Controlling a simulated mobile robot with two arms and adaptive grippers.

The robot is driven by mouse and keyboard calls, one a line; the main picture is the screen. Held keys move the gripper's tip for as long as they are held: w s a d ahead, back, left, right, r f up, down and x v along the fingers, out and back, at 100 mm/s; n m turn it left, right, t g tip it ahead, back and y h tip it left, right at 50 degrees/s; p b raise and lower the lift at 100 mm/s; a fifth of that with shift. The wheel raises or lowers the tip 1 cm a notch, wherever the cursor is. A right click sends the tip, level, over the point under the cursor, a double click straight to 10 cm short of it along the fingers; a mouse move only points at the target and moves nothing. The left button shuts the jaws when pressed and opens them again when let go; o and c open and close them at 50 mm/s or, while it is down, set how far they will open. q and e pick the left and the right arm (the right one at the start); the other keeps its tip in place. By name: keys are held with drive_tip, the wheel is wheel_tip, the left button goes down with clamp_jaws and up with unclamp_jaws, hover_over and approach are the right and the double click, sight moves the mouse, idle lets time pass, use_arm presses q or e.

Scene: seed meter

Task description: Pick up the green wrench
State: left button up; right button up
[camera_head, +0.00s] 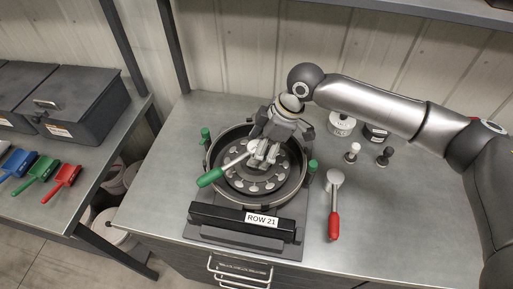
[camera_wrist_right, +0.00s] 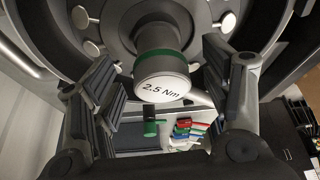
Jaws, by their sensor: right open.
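The green wrench (camera_head: 210,177) lies over the round seed meter (camera_head: 240,199), its green handle pointing to the lower left and its silver shaft running toward the middle. In the wrist view the wrench's head (camera_wrist_right: 163,80), marked 2.5 Nm with a green ring, stands upright over the hub. My right gripper (camera_head: 264,155) is over the middle of the meter, and its open fingers (camera_wrist_right: 165,88) are on either side of the wrench head, with gaps visible. The fingers hide part of the wrench in the head view. My left gripper is not in view.
A red-handled wrench (camera_head: 334,222) lies right of the meter. Green knobs (camera_head: 313,166) stand at the meter's sides. A ROW 21 block (camera_head: 238,220) is in front. Small knobs (camera_head: 352,153) and a white container (camera_head: 341,124) stand behind right. Coloured scoops (camera_head: 62,180) lie on the left table.

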drive_tip(key=shift+x, duration=1.15)
drive_tip(key=shift+r, duration=0.1)
clamp_jaws()
